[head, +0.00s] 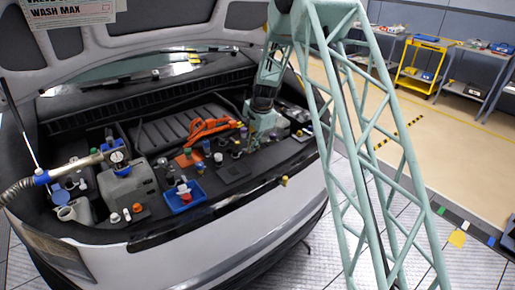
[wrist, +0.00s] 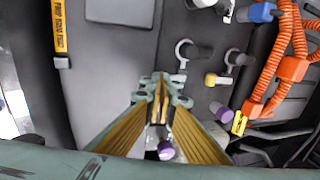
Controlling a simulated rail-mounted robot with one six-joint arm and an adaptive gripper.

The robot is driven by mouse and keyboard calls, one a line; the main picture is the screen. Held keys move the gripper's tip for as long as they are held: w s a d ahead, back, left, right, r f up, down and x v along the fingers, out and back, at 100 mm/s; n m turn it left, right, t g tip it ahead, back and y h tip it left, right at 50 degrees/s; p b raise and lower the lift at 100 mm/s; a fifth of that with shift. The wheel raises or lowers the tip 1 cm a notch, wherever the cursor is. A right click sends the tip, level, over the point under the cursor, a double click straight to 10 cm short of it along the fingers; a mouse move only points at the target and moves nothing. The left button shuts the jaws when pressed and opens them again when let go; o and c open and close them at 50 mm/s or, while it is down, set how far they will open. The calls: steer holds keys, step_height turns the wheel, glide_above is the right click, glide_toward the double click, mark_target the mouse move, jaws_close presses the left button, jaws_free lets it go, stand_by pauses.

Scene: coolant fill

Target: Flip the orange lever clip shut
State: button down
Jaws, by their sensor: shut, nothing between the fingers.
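My gripper (wrist: 158,82) is shut and empty, pointing over the dark engine-bay panel in the wrist view. In the head view its end (head: 243,147) is low over the right part of the engine bay, partly hidden by my arm. Orange corrugated cables (wrist: 280,75) with orange connector blocks (wrist: 293,68) run along the right of the wrist view, apart from my fingers. The orange cable bundle (head: 212,127) also shows in the head view, left of my gripper. I cannot tell which orange part is the lever clip or whether it is open.
A purple-capped part (wrist: 166,150) shows between the gripper links. Grey posts with ring tabs (wrist: 188,50) and a yellow clip (wrist: 239,123) stand nearby. A blue tray (head: 184,197) with small parts sits left in the bay. The raised hood (head: 160,20) hangs above.

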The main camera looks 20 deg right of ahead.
steer(key=shift+s+d+f, duration=0.15)
steer(key=shift+s+f, duration=0.1)
steer(key=shift+f, duration=0.15)
steer(key=shift+s+d+f, duration=0.1)
steer(key=shift+s+f, duration=0.1)
steer(key=shift+f, duration=0.15)
steer(key=shift+r, duration=0.3)
steer(key=shift+r+p, duration=0.4)
steer(key=shift+r, duration=0.05)
steer(key=shift+r, duration=0.1)
steer(key=s+d+r+p, duration=0.2)
steer(key=s+r, duration=0.5)
steer(key=r, duration=0.4)
steer(key=shift+s+d+r, duration=0.15)
steer(key=shift+d+r, duration=0.15)
steer(key=shift+d, duration=0.1)
stand_by(0.3)
